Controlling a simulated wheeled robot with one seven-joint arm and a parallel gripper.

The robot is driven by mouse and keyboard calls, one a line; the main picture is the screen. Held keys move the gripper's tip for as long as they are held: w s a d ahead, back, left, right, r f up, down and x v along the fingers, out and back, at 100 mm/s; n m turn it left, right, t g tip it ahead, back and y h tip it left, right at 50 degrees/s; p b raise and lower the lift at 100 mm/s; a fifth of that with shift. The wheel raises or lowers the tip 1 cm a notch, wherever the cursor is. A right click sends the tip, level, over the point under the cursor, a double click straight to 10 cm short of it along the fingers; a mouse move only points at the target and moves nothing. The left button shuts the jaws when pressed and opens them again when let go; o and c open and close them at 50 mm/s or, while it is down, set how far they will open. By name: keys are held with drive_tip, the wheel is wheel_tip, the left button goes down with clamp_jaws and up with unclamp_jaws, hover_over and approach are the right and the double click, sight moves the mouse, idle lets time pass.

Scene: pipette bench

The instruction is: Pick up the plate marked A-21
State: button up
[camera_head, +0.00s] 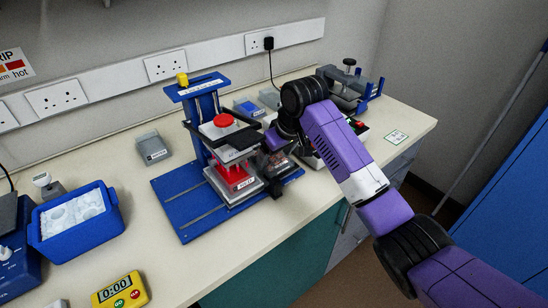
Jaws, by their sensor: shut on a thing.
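My purple-and-black arm reaches in from the lower right. My gripper (273,160) is at the right side of a blue press-like stand (180,212). It is shut on a grey piece at the stand, mostly hidden by the fingers. A grey block with a small label (246,186) sits low in the stand, under a red part (231,172). A grey plate-like box with a label (153,148) lies on the bench left of the stand. I cannot read A-21 on any label, so I cannot tell which plate is marked so.
A blue tub of white contents (112,222) stands at the left, with a yellow timer (120,291) in front. A blue-and-grey device (350,88) stands at the back right. The bench (260,240) is clear between the stand and its front edge.

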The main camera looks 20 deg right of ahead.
wheel_tip(320, 180, up, 28)
drive_tip(key=shift+f, duration=0.25)
idle(0.3)
wheel_tip(320, 180, up, 3)
drive_tip(key=p, duration=0.4)
idle(0.6)
